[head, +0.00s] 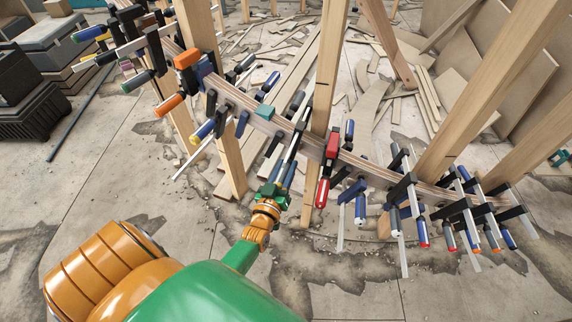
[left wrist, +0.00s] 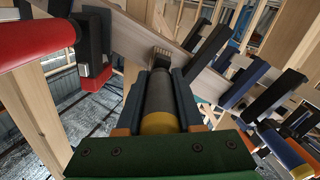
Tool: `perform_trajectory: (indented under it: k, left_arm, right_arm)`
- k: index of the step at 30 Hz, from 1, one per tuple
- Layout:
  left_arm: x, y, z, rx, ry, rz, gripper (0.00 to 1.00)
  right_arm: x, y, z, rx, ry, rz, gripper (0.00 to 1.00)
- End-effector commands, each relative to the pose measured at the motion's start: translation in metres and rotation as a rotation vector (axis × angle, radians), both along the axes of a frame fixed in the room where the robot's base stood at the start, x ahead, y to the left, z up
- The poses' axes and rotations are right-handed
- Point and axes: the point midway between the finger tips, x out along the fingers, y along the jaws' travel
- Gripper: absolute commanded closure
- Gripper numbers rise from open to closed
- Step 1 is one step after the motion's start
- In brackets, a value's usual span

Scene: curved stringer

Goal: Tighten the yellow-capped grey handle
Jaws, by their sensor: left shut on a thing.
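The grey handle (left wrist: 158,95) with its yellow cap (left wrist: 160,123) is in the middle of the left wrist view, between the two fingers of my left gripper. My left gripper (head: 274,190) is shut on this handle, one finger on each side, with the yellow end toward my palm. In the head view the gripper is below the middle of the curved stringer, and it hides most of the handle. The handle's clamp sits on the curved wooden stringer (head: 312,147), which also shows in the left wrist view (left wrist: 140,35). My right gripper is not in view.
A red-handled clamp (head: 322,192) hangs just right of my left gripper. Several blue, red and orange clamps line the stringer on both sides. Upright wooden posts (head: 228,130) stand along it. Wood strips litter the floor behind; the concrete floor (head: 330,275) in front is mostly clear.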

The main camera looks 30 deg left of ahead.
Motion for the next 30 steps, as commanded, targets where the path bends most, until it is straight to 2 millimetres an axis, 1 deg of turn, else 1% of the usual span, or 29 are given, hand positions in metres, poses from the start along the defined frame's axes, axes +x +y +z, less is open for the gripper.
perform_trajectory:
  k: [6, 13, 21, 30]
  left_arm:
    - [-0.0005, -0.0005, -0.0016, 0.133, 0.041, -0.001, 1.0]
    - [-0.0005, -0.0001, -0.0017, 0.227, 0.064, -0.001, 1.0]
    - [-0.0005, 0.0, -0.0017, 0.269, 0.075, -0.001, 1.0]
    - [-0.0006, 0.0001, -0.0017, 0.274, 0.076, -0.001, 1.0]
  right_arm:
    - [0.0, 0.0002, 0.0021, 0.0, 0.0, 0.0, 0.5]
    - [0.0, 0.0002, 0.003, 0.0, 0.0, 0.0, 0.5]
    - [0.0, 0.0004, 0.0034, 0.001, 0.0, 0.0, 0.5]
    - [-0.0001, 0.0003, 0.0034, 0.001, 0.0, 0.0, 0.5]
